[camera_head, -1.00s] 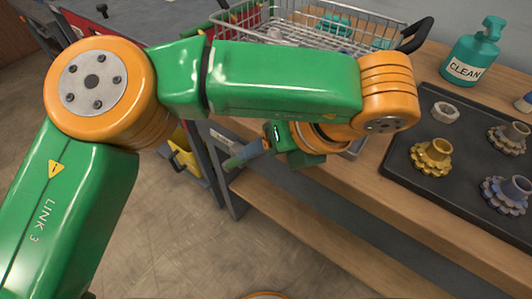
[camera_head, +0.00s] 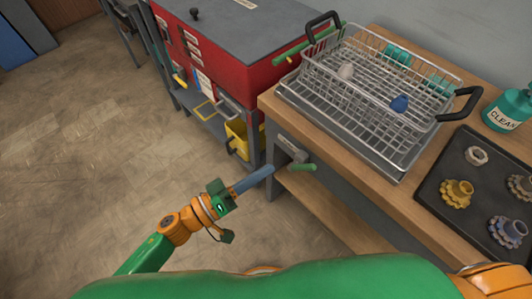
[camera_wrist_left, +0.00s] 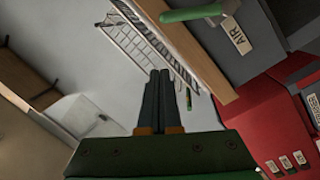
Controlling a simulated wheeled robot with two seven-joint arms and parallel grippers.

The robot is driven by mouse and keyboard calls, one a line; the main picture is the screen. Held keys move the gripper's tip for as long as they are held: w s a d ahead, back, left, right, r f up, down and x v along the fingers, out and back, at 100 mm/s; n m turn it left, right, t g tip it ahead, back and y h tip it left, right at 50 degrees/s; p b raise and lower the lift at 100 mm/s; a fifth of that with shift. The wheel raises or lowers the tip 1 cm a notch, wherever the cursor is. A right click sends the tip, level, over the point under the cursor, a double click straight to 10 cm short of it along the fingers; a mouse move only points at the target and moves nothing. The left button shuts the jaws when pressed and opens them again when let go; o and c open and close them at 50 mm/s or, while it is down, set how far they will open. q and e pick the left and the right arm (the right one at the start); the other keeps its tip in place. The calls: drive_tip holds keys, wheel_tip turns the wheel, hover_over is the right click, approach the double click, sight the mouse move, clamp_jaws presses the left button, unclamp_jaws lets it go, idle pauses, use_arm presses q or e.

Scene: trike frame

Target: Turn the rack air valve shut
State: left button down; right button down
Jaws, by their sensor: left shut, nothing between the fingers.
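The air valve has a green lever (camera_head: 303,167) on a grey body (camera_head: 290,149) at the front edge of the wooden bench, below the wire rack (camera_head: 375,130). In the left wrist view the green lever (camera_wrist_left: 190,13) shows at the top, beside a plate marked AIR (camera_wrist_left: 238,38). My left gripper (camera_head: 270,171) is shut and empty. Its long grey fingers point toward the lever from the left in the head view, apart from it by a small gap. In the wrist view the fingertips (camera_wrist_left: 160,74) lie below the lever. My right gripper is not in view.
A red cabinet (camera_head: 240,60) with a yellow bin (camera_head: 238,138) stands left of the bench (camera_head: 355,190). A dark tray (camera_head: 440,190) with several gear-like parts and a green CLEAN bottle (camera_head: 508,110) are at right. The floor left of the bench is clear.

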use_arm(q)
drive_tip(key=a+f+n+t+y, duration=0.2)
drive_tip(key=a, duration=0.1)
drive_tip(key=b, duration=0.2)
hover_over(292, 168)
drive_tip(key=s, duration=0.3)
wheel_tip(292, 168, down, 3)
drive_tip(key=shift+w+a+g, duration=0.2)
drive_tip(key=shift+a+g, duration=0.2)
drive_tip(key=shift+a, duration=0.05)
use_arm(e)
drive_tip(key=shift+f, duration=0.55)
